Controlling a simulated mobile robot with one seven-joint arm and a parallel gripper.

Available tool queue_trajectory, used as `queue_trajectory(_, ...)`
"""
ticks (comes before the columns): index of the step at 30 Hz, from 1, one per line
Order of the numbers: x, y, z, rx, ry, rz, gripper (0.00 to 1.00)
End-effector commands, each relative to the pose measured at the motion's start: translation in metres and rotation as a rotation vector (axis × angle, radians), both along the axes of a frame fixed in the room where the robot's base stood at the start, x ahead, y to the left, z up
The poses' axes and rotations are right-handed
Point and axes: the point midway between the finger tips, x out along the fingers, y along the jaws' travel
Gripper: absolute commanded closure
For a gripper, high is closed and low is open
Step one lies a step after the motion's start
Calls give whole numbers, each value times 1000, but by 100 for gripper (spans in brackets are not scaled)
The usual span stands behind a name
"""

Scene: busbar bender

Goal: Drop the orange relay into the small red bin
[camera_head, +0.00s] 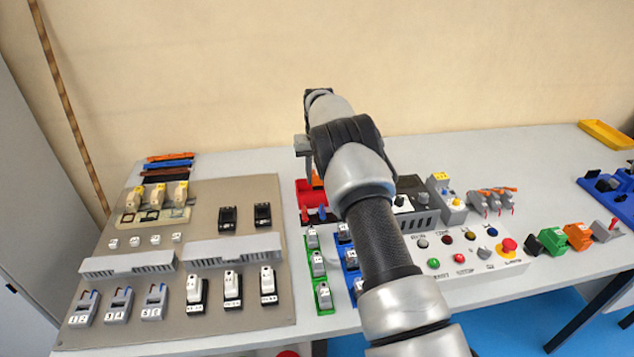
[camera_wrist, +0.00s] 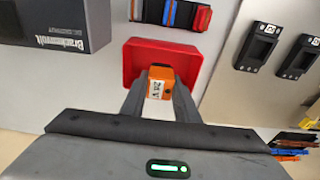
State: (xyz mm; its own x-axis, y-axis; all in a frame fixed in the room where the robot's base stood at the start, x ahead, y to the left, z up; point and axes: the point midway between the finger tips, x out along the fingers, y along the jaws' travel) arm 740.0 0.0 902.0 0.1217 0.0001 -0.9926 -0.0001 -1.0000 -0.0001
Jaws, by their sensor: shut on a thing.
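The orange relay (camera_wrist: 160,82), with a white printed label, is held between the fingers of my gripper (camera_wrist: 160,95) in the wrist view. The small red bin (camera_wrist: 188,62) lies right behind the relay in that view, and the relay appears over the bin's inside. I cannot tell its exact height above the bin floor. In the head view the red bin (camera_head: 306,187) shows partly beside my arm. A sliver of the orange relay (camera_head: 317,180) shows above it. My arm hides most of the gripper there.
A grey panel (camera_head: 200,255) with switches and breakers lies left of the bin. A rack with red and blue pieces (camera_wrist: 172,13) sits close to the bin. A dark box (camera_wrist: 55,20) stands on its other side. A control box with buttons (camera_head: 470,255) is at right.

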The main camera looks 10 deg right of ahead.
Motion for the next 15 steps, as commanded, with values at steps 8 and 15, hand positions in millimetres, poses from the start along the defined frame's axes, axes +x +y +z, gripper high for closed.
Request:
queue_trajectory(8,0,0,-23,-1,-1,1,99)
queue_trajectory(15,0,0,-27,0,0,1,99)
